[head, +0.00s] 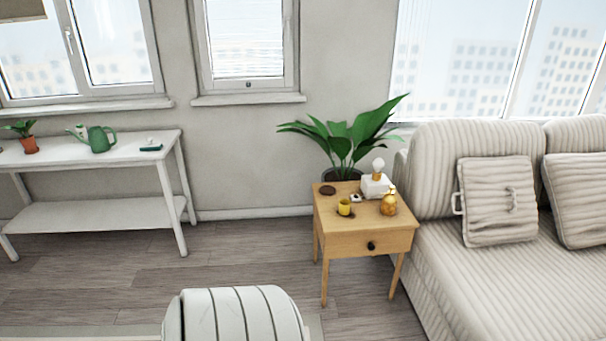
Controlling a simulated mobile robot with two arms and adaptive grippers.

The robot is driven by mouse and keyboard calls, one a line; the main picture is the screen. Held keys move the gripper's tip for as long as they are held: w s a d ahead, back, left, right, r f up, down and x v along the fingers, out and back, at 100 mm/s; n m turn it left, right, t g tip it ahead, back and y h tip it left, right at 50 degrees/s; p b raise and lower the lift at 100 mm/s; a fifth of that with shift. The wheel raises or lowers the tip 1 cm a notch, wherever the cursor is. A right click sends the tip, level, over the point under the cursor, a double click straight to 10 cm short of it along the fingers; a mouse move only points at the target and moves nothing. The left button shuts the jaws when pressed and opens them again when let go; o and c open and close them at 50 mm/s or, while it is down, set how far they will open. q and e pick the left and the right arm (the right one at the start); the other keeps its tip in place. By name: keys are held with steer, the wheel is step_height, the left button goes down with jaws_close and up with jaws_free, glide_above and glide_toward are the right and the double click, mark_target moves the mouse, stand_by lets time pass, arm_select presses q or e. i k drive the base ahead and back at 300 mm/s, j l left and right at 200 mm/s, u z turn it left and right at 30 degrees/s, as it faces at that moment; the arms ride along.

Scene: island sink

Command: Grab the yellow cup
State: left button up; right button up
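The yellow cup (344,207) stands upright on the left front part of a small wooden side table (366,239). It is small in the head view, and I cannot tell whether it holds anything. Nothing covers it from this side. Neither of my grippers shows in the head view.
Beside the cup are a gold bottle (388,204), a white box-shaped lamp (376,185) and a dark coaster (327,190). A sofa (440,260) stands right of the table, a plant (345,140) behind. A rounded striped seat (240,315) is in front. Floor (250,255) is clear left of the table.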

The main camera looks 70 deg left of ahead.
mark_target(344, 206)
steer(key=u, duration=2)
steer(key=i+u, duration=0.1)
steer(key=i, duration=0.45)
steer(key=i+l+u, duration=0.15)
steer(key=i, duration=0.4)
steer(key=i+l+u, duration=0.1)
steer(key=i, duration=0.45)
steer(key=i+l+u, duration=0.1)
steer(key=i, duration=0.45)
steer(key=l, duration=0.1)
